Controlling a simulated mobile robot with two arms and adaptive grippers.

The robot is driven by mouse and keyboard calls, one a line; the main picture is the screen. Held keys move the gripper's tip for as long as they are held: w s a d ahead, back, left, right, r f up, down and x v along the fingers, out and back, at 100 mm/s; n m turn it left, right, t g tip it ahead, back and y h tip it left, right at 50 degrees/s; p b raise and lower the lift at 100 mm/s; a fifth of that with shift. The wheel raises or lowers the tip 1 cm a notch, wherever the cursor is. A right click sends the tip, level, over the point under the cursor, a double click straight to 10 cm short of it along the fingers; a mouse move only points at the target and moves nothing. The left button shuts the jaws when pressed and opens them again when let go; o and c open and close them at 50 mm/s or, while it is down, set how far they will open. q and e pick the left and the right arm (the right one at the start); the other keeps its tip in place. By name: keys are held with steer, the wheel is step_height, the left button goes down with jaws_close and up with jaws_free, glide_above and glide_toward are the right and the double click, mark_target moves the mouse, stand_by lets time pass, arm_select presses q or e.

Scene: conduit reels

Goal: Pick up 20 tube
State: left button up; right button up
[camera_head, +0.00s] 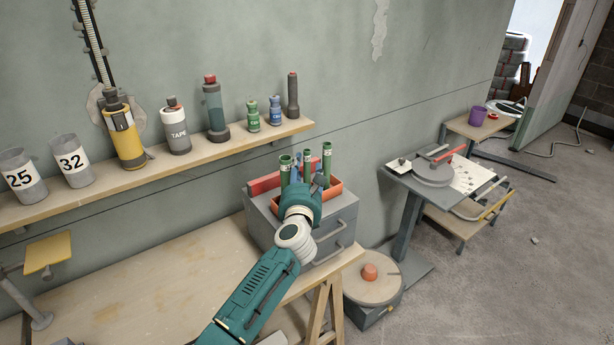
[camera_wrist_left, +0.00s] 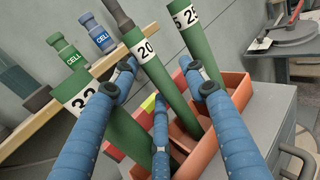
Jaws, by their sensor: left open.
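The green 20 tube (camera_wrist_left: 160,78) stands tilted in the middle of the wrist view, its white label facing the camera. My left gripper (camera_wrist_left: 159,72) is open, with its blue fingers spread around that tube; I cannot tell whether any finger touches it. The 32 tube (camera_wrist_left: 88,100) is to its left and the 25 tube (camera_wrist_left: 190,45) to its right. In the head view the green tubes stand in an orange tray (camera_head: 334,188), and my left gripper (camera_head: 305,183) is among them, partly hiding them. My right gripper is not in view.
The tray sits on a grey drawer cabinet (camera_head: 345,222) on the workbench (camera_head: 150,290). A wall shelf (camera_head: 220,150) above holds canisters, cups and bottles. A side table (camera_head: 450,180) with tools stands right. A round reel (camera_head: 372,285) is on the floor.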

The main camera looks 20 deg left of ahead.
arm_select(q)
steer(key=shift+s+r, duration=0.1)
steer(key=shift+c, duration=0.7)
jaws_close()
